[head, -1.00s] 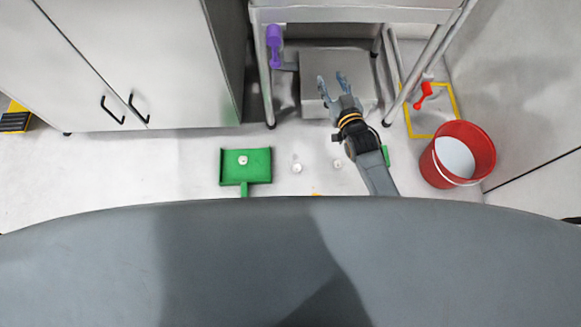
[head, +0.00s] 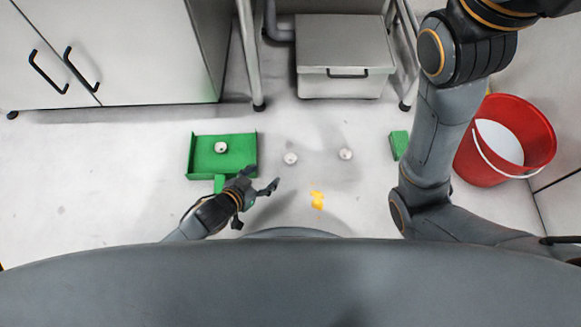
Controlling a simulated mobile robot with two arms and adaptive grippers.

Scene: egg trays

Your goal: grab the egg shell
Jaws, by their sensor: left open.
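Two small white egg shell pieces lie on the pale floor, a left one (head: 290,158) and a right one (head: 346,154). A third white shell piece (head: 221,147) lies in the green dustpan (head: 198,168). A yellow yolk spill (head: 317,200) is on the floor in front of the two loose pieces. My left gripper (head: 263,178) is open and empty, beside the dustpan's front right corner and to the lower left of the left floor piece. Whether it touches the dustpan I cannot tell. My right arm shows at the right, but its gripper is out of view.
A green block-like object (head: 399,145) lies near that arm. A grey lidded box (head: 345,55) stands at the back between metal legs. A white cabinet (head: 150,60) stands back left.

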